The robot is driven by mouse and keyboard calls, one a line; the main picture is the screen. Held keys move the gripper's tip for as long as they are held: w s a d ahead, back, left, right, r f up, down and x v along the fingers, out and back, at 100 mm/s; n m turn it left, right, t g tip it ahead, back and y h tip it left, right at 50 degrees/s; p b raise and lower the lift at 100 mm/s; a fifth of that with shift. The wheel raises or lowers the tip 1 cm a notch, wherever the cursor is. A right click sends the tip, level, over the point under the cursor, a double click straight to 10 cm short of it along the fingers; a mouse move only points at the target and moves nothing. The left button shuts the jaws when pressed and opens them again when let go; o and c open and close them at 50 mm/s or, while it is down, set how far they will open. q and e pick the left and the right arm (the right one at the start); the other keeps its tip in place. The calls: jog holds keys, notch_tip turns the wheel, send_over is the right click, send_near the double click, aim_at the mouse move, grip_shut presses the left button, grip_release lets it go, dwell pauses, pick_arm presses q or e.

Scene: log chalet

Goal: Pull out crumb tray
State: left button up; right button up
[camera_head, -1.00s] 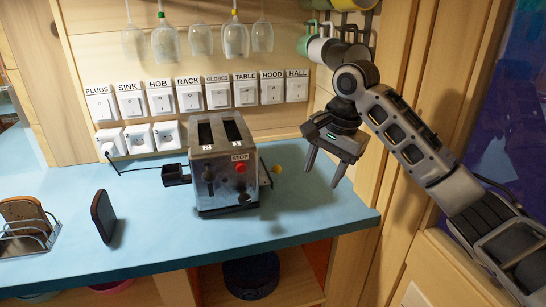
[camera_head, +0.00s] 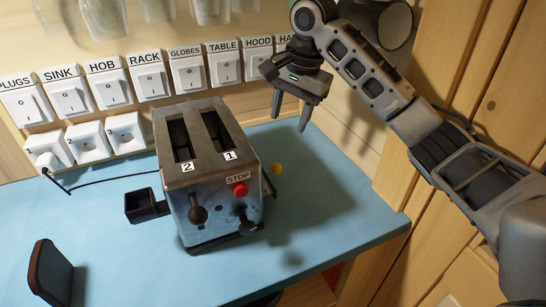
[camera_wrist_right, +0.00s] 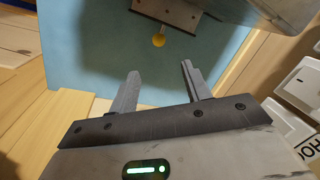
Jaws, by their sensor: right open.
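A worn metal toaster (camera_head: 205,175) with two slots stands upright on the blue counter. A small yellow knob (camera_head: 277,169) shows low at its right side, by a dark edge that looks like the crumb tray (camera_head: 268,184). In the right wrist view the yellow knob (camera_wrist_right: 158,40) hangs off a dark plate with screws (camera_wrist_right: 165,12). My right gripper (camera_head: 290,120) is open and empty, above and behind the knob in the head view, apart from it. In the wrist view the knob lies beyond the gap between its fingertips (camera_wrist_right: 160,72). My left gripper is not in view.
A black open box (camera_head: 146,206) sits at the toaster's left side. Labelled switches (camera_head: 150,83) and sockets (camera_head: 88,141) line the wall behind, with a plugged cord. Glasses (camera_head: 158,8) hang above. A dark upright slab (camera_head: 50,272) stands at left. The counter right of the toaster (camera_head: 340,195) is clear.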

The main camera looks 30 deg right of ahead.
aim_at(278, 165)
jog(key=f, duration=0.4)
jog(key=w+a+f, duration=0.1)
jog(key=f, duration=0.4)
jog(key=w+f, duration=0.1)
jog(key=f, duration=0.4)
jog(key=shift+w+a+f+p, duration=0.1)
jog(key=shift+a+f+p, duration=0.15)
jog(key=shift+p, duration=0.15)
jog(key=shift+c, duration=0.3)
